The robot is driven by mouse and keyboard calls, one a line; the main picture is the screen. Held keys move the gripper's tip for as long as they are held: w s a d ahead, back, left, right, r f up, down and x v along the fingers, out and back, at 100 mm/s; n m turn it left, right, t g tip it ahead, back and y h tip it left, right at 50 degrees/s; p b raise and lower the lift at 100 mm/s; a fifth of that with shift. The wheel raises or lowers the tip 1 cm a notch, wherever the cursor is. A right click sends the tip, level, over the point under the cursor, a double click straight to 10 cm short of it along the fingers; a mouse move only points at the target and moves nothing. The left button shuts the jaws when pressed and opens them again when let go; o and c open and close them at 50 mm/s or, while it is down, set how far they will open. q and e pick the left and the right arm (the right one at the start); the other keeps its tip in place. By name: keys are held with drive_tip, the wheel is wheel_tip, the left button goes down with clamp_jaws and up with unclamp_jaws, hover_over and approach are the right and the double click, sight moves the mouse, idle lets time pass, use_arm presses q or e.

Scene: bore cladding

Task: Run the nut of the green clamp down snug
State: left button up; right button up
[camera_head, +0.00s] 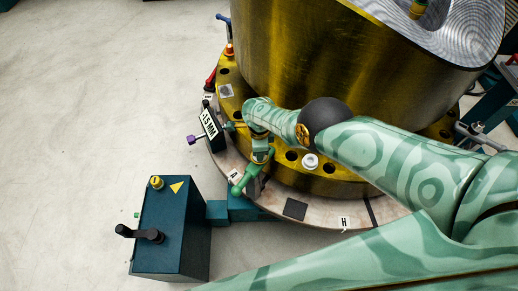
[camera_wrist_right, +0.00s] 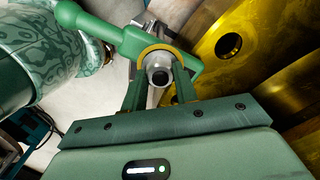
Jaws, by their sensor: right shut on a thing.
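The green clamp (camera_head: 250,174) stands at the front-left edge of the yellow flange, its rounded handle pointing down and left. In the right wrist view the clamp (camera_wrist_right: 118,36) lies just beyond my fingers, with a yellow ring around its middle. A grey round nut or stud end (camera_wrist_right: 159,76) sits in front of that ring. My right gripper (camera_wrist_right: 158,92) is shut on it, one finger on each side. In the head view my right gripper (camera_head: 260,150) is over the clamp and partly hides it. How far the nut is down on its thread cannot be seen. My left gripper is out of view.
The large golden cylinder (camera_head: 300,62) rises behind the clamp. A "-1.5 MM" sign (camera_head: 210,122) stands left of my gripper. A white-topped bolt (camera_head: 310,161) is on the flange to the right. A dark blue box (camera_head: 170,240) with a black lever stands below. The floor at left is clear.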

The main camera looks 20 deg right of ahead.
drive_tip(key=shift+w+d+r, duration=0.1)
drive_tip(key=shift+w+r, duration=0.15)
drive_tip(key=shift+w, duration=0.05)
drive_tip(key=o, duration=1)
drive_tip(key=shift+s+f, duration=0.1)
drive_tip(key=shift+s, duration=0.05)
use_arm(q)
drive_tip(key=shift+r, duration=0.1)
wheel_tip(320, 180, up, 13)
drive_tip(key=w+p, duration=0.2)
drive_tip(key=p, duration=1.1)
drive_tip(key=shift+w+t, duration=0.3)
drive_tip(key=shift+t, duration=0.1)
use_arm(e)
wheel_tip(320, 180, up, 16)
drive_tip(key=shift+r, duration=0.15)
